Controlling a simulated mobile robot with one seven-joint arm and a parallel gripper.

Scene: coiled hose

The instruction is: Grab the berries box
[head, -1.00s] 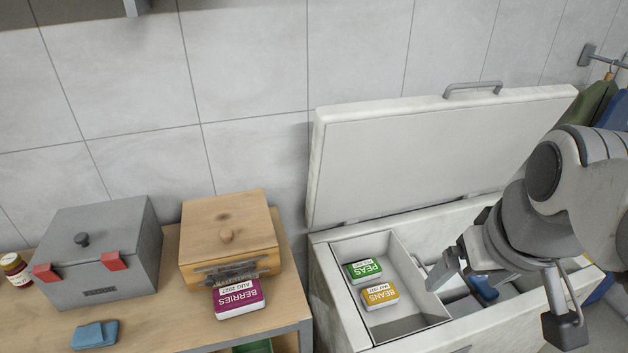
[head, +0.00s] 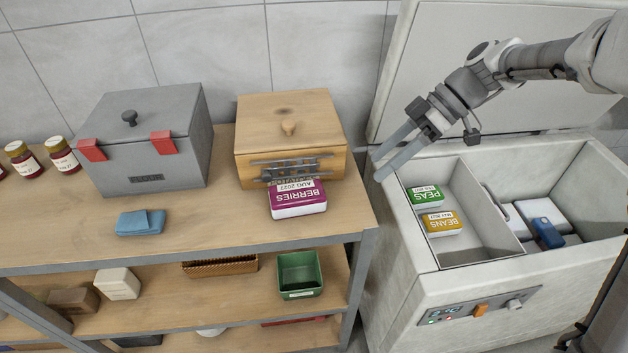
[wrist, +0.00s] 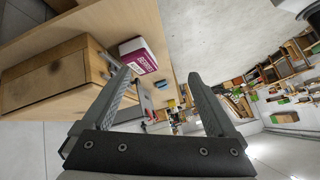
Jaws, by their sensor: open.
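The berries box (head: 298,200) is a small purple and white box with a label reading BERRIES AUG 2022. It lies on the wooden table top, in front of the wooden box. In the wrist view the berries box (wrist: 138,58) shows beyond the left fingertip.
A wooden box (head: 290,140) with a knob stands right behind the berries box. The open freezer (head: 450,280) holds peas (head: 424,194) and beans (head: 442,222).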

